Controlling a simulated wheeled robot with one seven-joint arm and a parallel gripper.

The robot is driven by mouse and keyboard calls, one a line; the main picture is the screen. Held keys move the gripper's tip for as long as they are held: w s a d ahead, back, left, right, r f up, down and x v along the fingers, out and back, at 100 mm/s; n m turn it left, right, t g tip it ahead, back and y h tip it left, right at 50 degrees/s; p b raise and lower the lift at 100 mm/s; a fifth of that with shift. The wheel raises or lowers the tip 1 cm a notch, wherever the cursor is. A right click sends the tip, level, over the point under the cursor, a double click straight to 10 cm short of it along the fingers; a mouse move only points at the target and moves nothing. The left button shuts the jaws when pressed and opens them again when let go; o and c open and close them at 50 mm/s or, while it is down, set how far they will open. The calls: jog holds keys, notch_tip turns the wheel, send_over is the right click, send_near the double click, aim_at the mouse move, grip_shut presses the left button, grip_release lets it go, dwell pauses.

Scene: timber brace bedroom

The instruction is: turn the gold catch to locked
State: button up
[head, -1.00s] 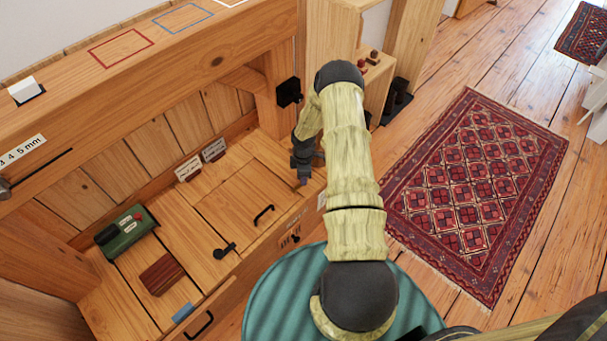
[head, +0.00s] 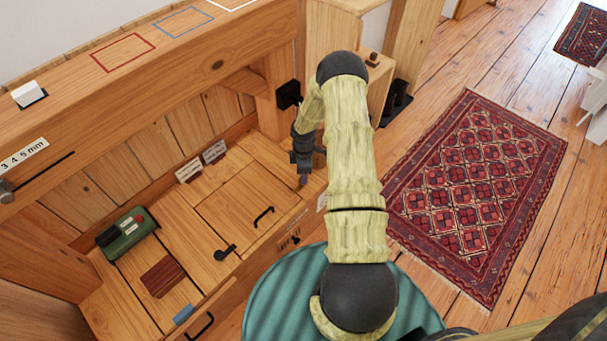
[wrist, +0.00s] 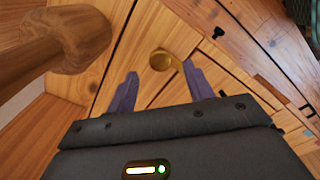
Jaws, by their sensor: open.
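The gold catch (wrist: 161,60) shows in the wrist view as a round gold knob with a paler part at its right side, on the wooden surface. My gripper (wrist: 158,80) is open, with one purple-grey finger at the lower left of the catch and one at its lower right. The catch appears just beyond the gap between the fingertips; I cannot tell the exact height between them. In the head view my gripper (head: 303,178) points down over the right end of the wooden bench top. There the catch is hidden by my gripper and arm.
A wooden post (wrist: 80,40) stands close to the left of my gripper. In the head view, a hatch with a black handle (head: 263,216), a black catch (head: 225,252), a green box (head: 126,233) and a dark red block (head: 163,276) lie to the left. Two small label cards (head: 189,170) stand behind.

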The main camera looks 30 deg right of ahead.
notch_tip(320, 180, up, 14)
jog(key=p, duration=0.2)
jog(key=shift+f+p, duration=0.2)
jog(key=shift+p, duration=0.1)
jog(key=s+a+r+m+t, duration=0.1)
jog(key=s+a+r+m, duration=0.3)
jog(key=r, duration=0.4)
jog(key=s+a+r+m, duration=0.2)
jog(key=s+a+r, duration=0.25)
jog(key=r, duration=0.35)
jog(key=s+a+r+m+t, duration=0.2)
jog(key=s+a+r+m, duration=0.55)
jog(key=s, duration=0.35)
notch_tip(320, 180, up, 24)
jog(key=p, duration=2.4)
jog(key=shift+d, duration=0.35)
jog(key=shift+w, duration=0.1)
